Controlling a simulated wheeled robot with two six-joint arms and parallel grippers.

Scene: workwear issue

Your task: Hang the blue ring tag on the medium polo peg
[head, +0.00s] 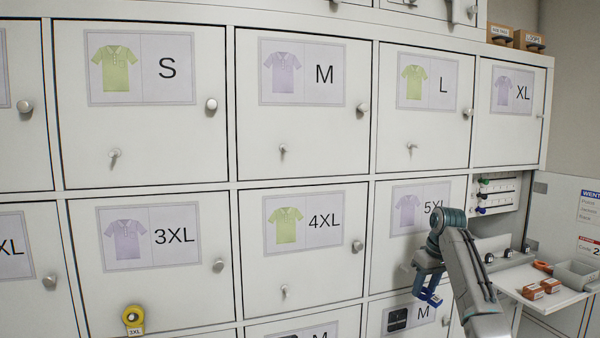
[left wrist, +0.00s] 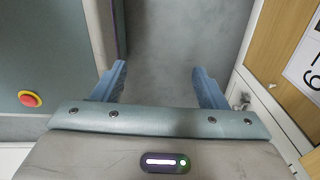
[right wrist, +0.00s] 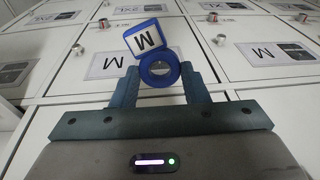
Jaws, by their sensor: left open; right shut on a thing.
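The medium polo door (head: 303,140) in the head view has a label (head: 302,72) with a lilac polo and "M". Its peg (head: 283,149) sticks out below the label and looks bare. My right gripper (head: 428,288) is lower right of it, in front of the 5XL door. It is shut on the blue ring tag (head: 434,298). In the right wrist view the ring (right wrist: 160,70) sits between the fingertips, with its "M" plate (right wrist: 145,40) tilted above it. My left gripper (left wrist: 159,82) is open and empty in the left wrist view, over grey floor.
Neighbouring doors carry similar pegs and round knobs, such as the S door's knob (head: 211,104). A yellow ring tag (head: 133,316) marked 3XL hangs on the 3XL door. At right, a shelf (head: 530,282) holds orange boxes (head: 542,288) and a grey bin (head: 577,274).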

